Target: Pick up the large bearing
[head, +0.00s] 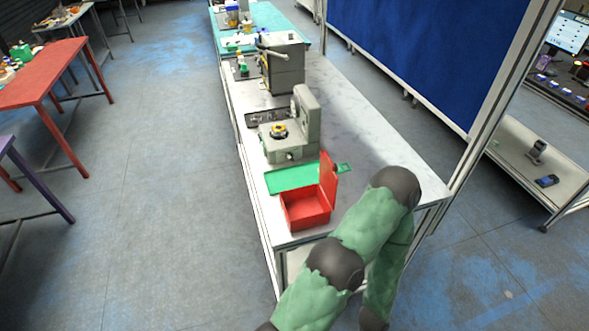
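I cannot make out a large bearing for certain. A small yellow ring-shaped part (278,130) sits on the grey-green machine (306,122) on the long workbench, and it is too small to identify. Neither of my grippers is in view. A green arm of mine with dark joints rises from the bottom edge, bends above the near right end of the bench and runs back down out of the picture. It hides part of the bench's near end.
An open red box (306,209) with a raised lid stands near the bench's near end, beside a green mat (290,177). A second grey machine (284,68) stands farther back. A red table (40,75) is at left, with clear floor between. A blue panel (440,50) borders the bench's right.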

